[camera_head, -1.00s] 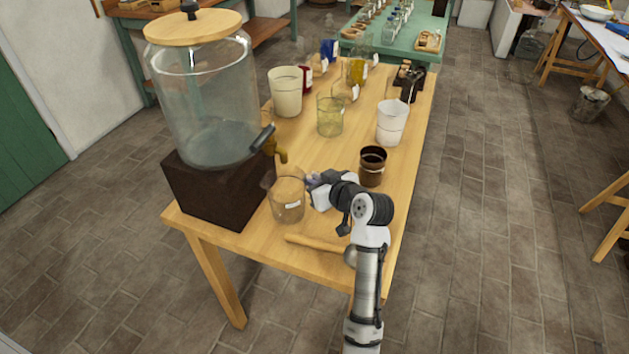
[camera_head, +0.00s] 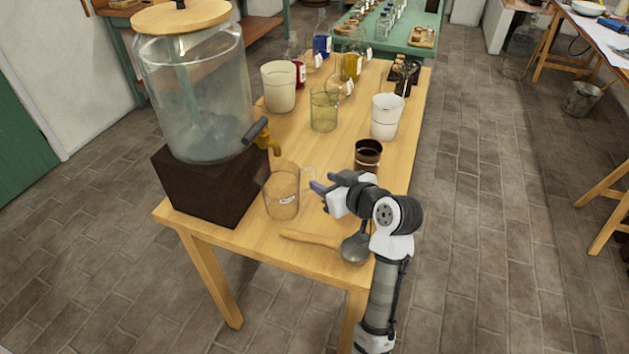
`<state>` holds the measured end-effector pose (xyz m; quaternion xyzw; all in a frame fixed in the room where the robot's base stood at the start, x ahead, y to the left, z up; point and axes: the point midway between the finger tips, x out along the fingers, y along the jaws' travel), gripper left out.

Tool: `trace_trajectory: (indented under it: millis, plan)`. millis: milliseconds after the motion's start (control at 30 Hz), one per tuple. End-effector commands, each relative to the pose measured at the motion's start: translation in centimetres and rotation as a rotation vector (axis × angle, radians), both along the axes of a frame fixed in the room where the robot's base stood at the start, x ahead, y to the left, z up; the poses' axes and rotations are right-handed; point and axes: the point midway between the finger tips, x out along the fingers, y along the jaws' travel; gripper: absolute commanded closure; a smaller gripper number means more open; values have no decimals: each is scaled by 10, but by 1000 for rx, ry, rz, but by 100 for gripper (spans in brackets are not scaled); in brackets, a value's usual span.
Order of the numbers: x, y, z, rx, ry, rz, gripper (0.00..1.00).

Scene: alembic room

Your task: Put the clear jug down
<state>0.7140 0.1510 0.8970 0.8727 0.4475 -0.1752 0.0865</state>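The clear jug (camera_head: 282,194) stands upright on the near end of the wooden table (camera_head: 262,242), just in front of the dispenser's tap.
A big glass dispenser (camera_head: 200,100) on a dark block (camera_head: 205,190) stands left, with a brass tap (camera_head: 268,146). A ladle (camera_head: 354,248) lies in front. A brown cup (camera_head: 367,155), white beaker (camera_head: 386,118), green glass (camera_head: 323,112) and cream jar (camera_head: 279,88) stand behind.

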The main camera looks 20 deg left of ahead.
Motion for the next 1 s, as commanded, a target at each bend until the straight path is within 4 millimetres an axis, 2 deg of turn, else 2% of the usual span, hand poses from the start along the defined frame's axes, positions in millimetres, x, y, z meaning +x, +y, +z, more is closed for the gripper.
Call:
trace_trajectory:
  millis: [100,300,1000]
  plan:
    - [-12,-18,7,0,-4,-3,65]
    - [-23,-33,17,1,-1,0,65]
    - [-26,-35,18,0,0,1,65]
